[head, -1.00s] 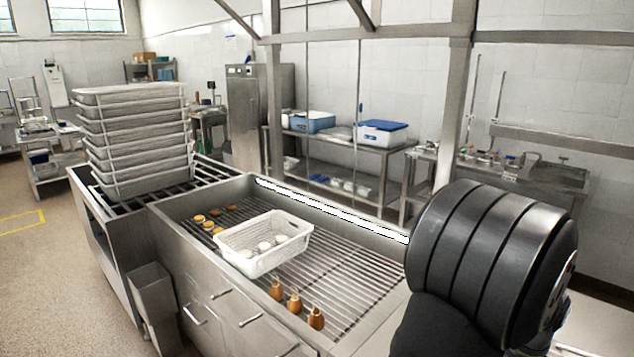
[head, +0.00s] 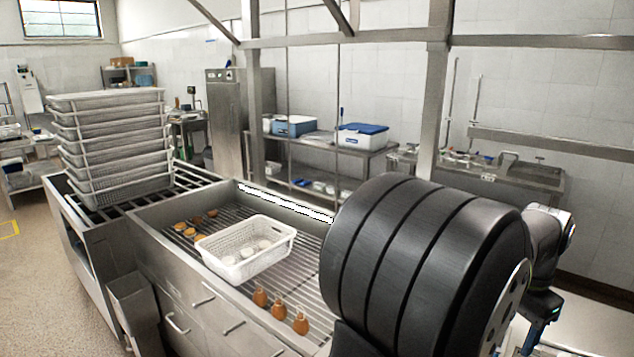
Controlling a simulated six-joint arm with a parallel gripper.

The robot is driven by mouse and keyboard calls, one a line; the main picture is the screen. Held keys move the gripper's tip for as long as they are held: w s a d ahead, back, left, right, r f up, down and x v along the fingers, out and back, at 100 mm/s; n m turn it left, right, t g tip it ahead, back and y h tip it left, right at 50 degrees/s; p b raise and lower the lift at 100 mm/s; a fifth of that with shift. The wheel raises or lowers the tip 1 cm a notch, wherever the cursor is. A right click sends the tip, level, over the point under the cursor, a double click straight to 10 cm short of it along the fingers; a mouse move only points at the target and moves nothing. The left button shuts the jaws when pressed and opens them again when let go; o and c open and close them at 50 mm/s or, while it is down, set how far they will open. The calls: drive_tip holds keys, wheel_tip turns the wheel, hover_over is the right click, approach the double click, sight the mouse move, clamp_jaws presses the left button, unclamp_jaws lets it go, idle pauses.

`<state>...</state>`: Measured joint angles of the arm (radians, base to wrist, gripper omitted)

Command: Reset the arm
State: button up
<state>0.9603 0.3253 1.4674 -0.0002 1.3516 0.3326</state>
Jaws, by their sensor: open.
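My arm fills the right side of the head view, with a large black ribbed joint in front and a grey link with a dark, blue-marked part behind it. I cannot make out my gripper's fingers. The ribbed joint hides the right part of the grill.
Three brown items (head: 280,311) stand at the grill's front, and several orange-brown pieces (head: 190,231) lie at its back left. Stacked white trays (head: 112,150) stand on the rack at left. A metal post (head: 433,110) rises behind my arm. The floor at left is clear.

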wheel_tip(320, 180, down, 16)
drive_tip(key=shift+r, duration=0.25)
drive_tip(key=shift+r+m, duration=0.2)
drive_tip(key=shift+m, duration=1.5)
wheel_tip(320, 180, up, 18)
wheel_tip(320, 180, down, 18)
drive_tip(key=n, duration=0.5)
drive_tip(key=shift+a+r, duration=0.1)
drive_tip(key=shift+r, duration=0.1)
drive_tip(key=shift+f, duration=0.1)
